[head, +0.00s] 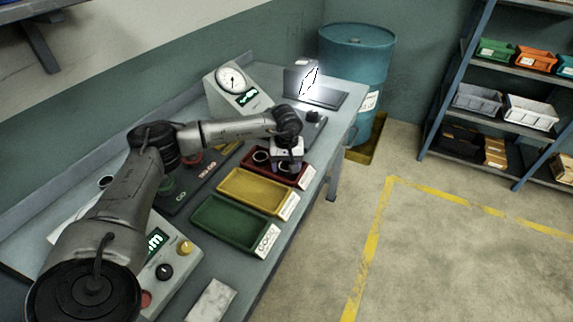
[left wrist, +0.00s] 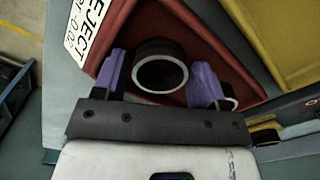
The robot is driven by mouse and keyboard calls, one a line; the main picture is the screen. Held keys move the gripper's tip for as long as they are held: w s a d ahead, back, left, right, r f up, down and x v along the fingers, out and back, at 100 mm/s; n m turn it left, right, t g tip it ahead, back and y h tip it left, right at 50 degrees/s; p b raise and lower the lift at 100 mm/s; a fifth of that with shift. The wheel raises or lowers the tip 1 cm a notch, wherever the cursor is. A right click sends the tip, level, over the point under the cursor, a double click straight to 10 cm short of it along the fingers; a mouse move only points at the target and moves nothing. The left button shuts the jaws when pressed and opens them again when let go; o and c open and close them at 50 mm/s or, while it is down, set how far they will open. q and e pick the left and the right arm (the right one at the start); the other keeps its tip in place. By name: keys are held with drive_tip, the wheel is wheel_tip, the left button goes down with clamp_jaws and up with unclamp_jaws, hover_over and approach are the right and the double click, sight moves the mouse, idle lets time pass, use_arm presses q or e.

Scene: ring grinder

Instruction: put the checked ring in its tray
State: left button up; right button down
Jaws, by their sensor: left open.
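My left gripper (head: 287,163) is over the red tray (head: 305,180) in the head view, pointing down. In the left wrist view its two purple fingers (left wrist: 163,82) stand open, one on each side of a dark ring (left wrist: 160,46) with a bright rim. That ring is in the red tray (left wrist: 118,38), whose label reads REJECT. A second ring shows partly behind the right finger. In the head view one ring (head: 261,154) shows in the red tray, left of my gripper. My right gripper is not in view.
A yellow tray (head: 235,186) and a green tray (head: 228,226) lie nearer along the bench. A dial gauge (head: 232,80) stands behind. A control box with buttons (head: 172,265) is at the front left. A blue drum (head: 356,60) stands beyond the bench end.

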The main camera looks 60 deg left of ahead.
use_arm(q)
wheel_tip(320, 180, up, 12)
drive_tip(key=p, duration=0.3)
drive_tip(key=shift+r, duration=0.15)
idle(0.4)
